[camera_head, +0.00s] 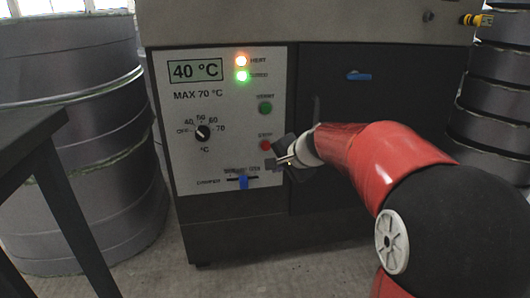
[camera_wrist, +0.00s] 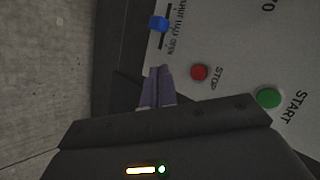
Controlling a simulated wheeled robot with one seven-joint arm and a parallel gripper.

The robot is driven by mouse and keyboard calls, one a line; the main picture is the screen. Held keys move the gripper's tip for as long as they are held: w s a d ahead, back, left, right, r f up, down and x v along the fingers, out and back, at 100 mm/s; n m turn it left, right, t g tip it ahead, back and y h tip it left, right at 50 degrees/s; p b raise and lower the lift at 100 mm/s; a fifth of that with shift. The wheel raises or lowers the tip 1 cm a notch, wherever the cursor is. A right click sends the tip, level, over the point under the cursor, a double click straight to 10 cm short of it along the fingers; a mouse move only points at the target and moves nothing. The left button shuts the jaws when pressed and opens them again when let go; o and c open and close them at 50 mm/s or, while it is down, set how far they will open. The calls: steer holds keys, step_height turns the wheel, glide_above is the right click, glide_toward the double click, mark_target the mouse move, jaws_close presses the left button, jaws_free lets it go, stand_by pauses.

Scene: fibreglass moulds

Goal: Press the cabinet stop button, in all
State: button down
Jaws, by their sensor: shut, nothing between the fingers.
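The red stop button (camera_head: 265,145) is on the white panel of the cabinet (camera_head: 230,110), below the green start button (camera_head: 265,108). In the wrist view the stop button (camera_wrist: 199,72), labelled STOP, lies just right of the fingertips, with the start button (camera_wrist: 268,97) further right. My gripper (camera_head: 284,160) is at the panel's right edge, just below and right of the stop button in the head view. Its two fingers (camera_wrist: 160,72) are together with nothing between them. I cannot tell whether the fingertips touch the panel.
A blue slider (camera_head: 243,182) sits low on the panel, close to the gripper; a dial (camera_head: 203,132) is further left. The display (camera_head: 195,70) reads 40 °C, and the orange and green lamps are lit. Grey round moulds (camera_head: 75,130) and a dark table (camera_head: 30,150) stand at left.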

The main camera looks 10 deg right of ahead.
steer(key=shift+w, duration=0.1)
steer(key=p, duration=0.3)
glide_toward(265, 151)
steer(key=shift+w+a+f, duration=0.3)
steer(key=shift+w+f, duration=0.15)
steer(key=shift+f, duration=0.25)
steer(key=shift+w+a+f, duration=0.35)
steer(key=shift+w+f, duration=0.1)
steer(key=shift+f, duration=0.25)
steer(key=shift+w+a+f, duration=0.3)
steer(key=shift+w+f, duration=0.1)
steer(key=shift+f, duration=0.3)
stand_by(0.4)
steer(key=shift+w+p, duration=0.35)
steer(key=shift+w, duration=0.05)
steer(key=shift+w, duration=0.4)
stand_by(0.5)
steer(key=shift+s, duration=0.1)
steer(key=shift+s+b, duration=0.4)
steer(key=shift+s, duration=0.3)
